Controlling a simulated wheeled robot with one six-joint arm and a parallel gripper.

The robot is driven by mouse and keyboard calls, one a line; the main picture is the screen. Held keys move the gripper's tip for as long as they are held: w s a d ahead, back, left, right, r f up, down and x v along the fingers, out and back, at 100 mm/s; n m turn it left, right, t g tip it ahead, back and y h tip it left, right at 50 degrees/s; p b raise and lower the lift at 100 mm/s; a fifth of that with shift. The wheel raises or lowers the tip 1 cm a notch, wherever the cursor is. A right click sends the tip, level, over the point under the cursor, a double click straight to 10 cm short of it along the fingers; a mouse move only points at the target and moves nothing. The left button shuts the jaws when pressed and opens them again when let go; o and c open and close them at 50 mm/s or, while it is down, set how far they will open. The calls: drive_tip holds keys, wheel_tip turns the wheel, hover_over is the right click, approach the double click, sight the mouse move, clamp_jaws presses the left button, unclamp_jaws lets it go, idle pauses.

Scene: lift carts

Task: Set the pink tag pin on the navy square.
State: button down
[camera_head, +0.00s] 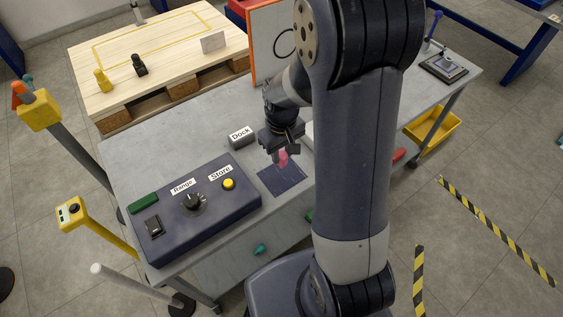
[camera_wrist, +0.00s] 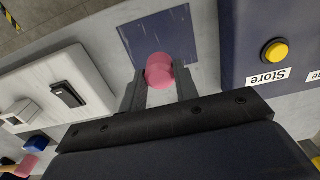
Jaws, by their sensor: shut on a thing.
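The pink tag pin (camera_head: 283,156) is between the fingers of my gripper (camera_head: 279,153), just past the far edge of the navy square (camera_head: 284,181) in the head view. In the wrist view the pin (camera_wrist: 159,70) shows as a pink round knob held between both fingertips (camera_wrist: 160,88). The navy square (camera_wrist: 162,36) lies flat on the grey table, and the pin overlaps its near edge in that view. Whether the pin's lower end touches the table is hidden.
A dark control box (camera_head: 197,207) with a knob and yellow button stands left of the square. A grey Dock block (camera_head: 242,140) is behind it. In the wrist view a white panel with a black switch (camera_wrist: 67,94) lies left.

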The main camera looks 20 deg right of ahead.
sight(282, 162)
drive_tip(key=shift+f, duration=2.1)
drive_tip(key=shift+f, duration=0.15)
drive_tip(key=c, duration=1.1)
unclamp_jaws()
wheel_tip(282, 162, up, 12)
drive_tip(key=shift+r, duration=0.15)
